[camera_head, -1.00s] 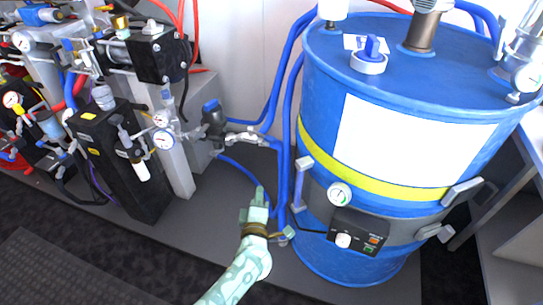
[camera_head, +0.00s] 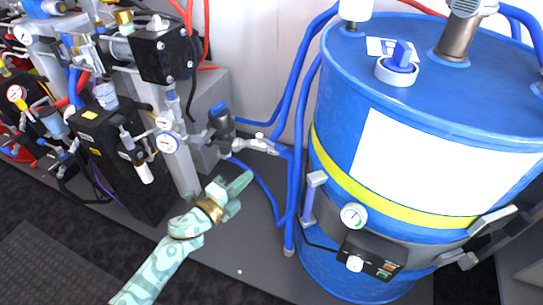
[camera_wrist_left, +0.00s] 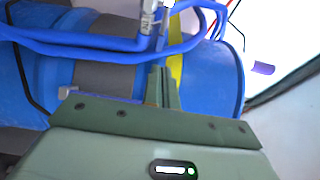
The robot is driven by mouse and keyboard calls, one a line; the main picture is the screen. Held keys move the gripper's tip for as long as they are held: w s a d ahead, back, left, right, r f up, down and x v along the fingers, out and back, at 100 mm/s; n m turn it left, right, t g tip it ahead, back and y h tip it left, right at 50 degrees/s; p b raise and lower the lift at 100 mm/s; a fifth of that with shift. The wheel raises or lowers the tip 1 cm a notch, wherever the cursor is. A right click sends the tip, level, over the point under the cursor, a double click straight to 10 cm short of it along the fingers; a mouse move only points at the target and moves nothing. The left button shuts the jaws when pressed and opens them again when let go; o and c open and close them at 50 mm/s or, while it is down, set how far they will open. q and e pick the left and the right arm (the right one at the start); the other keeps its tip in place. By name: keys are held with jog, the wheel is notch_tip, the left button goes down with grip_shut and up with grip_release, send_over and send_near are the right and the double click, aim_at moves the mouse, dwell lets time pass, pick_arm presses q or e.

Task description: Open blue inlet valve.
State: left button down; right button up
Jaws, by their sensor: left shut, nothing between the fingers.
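The blue inlet valve appears to be the dark fitting with a blue cap (camera_head: 219,112), mounted at the proportioner's right side. Silver pipe fittings (camera_head: 262,145) join it to the blue hoses leading toward the drum; I cannot make out the handle position. My left gripper (camera_head: 245,180) is shut and empty, pointing up and right, just below these fittings in the head view. In the left wrist view its closed fingers (camera_wrist_left: 162,88) point toward blue hoses (camera_wrist_left: 90,47), with a silver fitting (camera_wrist_left: 150,18) beyond. I cannot tell whether anything touches. My right gripper is out of view.
A large blue drum (camera_head: 335,100) with a yellow band stands to the right, carrying a gauge (camera_head: 354,216) and a control box (camera_head: 370,257). The proportioner's black blocks and gauges (camera_head: 168,143) crowd the left. Grey base (camera_head: 235,265) lies bare below the gripper.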

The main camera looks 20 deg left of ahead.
aim_at(278, 151)
pick_arm(q)
jog(key=shift+b+x, duration=1.35)
jog(key=shift+x, duration=4.2)
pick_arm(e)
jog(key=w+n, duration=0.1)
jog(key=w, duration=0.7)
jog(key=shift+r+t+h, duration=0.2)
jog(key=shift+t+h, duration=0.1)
pick_arm(q)
jog(key=shift+d+f, duration=0.1)
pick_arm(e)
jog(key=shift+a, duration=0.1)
